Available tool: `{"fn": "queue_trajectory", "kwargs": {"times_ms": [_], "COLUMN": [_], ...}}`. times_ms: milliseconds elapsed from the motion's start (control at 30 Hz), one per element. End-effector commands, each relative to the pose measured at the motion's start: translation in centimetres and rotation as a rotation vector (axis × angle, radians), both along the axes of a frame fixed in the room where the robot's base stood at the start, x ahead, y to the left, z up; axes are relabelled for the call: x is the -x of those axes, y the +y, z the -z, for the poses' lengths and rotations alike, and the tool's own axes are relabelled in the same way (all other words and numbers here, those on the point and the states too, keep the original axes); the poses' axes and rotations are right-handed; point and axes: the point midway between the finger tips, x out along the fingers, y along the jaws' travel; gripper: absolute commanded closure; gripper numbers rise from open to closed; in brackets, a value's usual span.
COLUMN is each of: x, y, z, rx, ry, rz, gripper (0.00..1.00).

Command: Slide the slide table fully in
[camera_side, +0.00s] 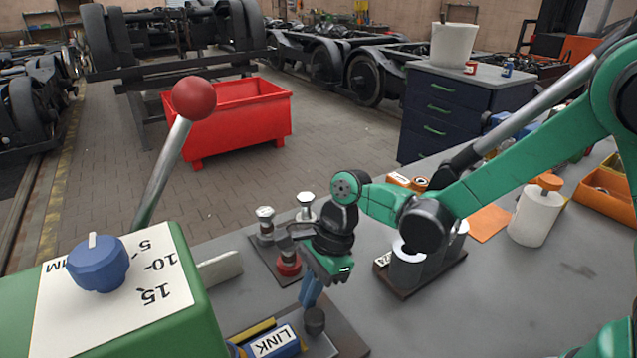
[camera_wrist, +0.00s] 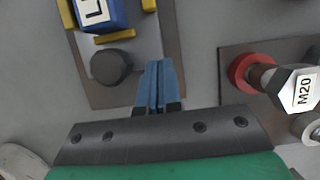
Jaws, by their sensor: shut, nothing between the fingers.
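The slide table looks to be the blue block labelled LINK (camera_side: 275,342), with a yellow strip beside it, at the bottom of the side view. In the wrist view its labelled end (camera_wrist: 105,18) shows at the top left, between yellow strips; the rest is cut off. A dark round post (camera_side: 315,321) stands on the same brown base plate (camera_side: 345,345), close to the block's end; it also shows in the wrist view (camera_wrist: 111,67). My gripper (camera_side: 308,302) points down beside the post, its blue fingers together and empty. In the wrist view the fingertips (camera_wrist: 158,64) are right of the post, apart from it.
A plate with bolts (camera_side: 265,258) and a red collar (camera_side: 289,264) stands just behind my gripper; an M20 bolt (camera_wrist: 298,88) is at right in the wrist view. A green box with a blue knob (camera_side: 98,263) fills the left foreground.

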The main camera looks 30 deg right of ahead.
Motion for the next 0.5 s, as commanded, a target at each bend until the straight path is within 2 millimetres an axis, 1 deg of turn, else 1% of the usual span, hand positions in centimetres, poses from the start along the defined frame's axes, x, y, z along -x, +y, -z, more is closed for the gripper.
{"fn": "queue_trajectory", "kwargs": {"times_ms": [33,300,400,500], "x": [0.0,0.0,0.0,0.0], "y": [-0.6,-2.6,-3.1,-3.5], "z": [-0.9,-6.1,-7.5,-8.5], "rx": [0.0,0.0,0.0,0.0], "ry": [-0.001,0.0,-0.001,-0.001], "rz": [0.004,0.001,0.001,0.0], "gripper": [1.0,1.0,1.0,1.0]}}
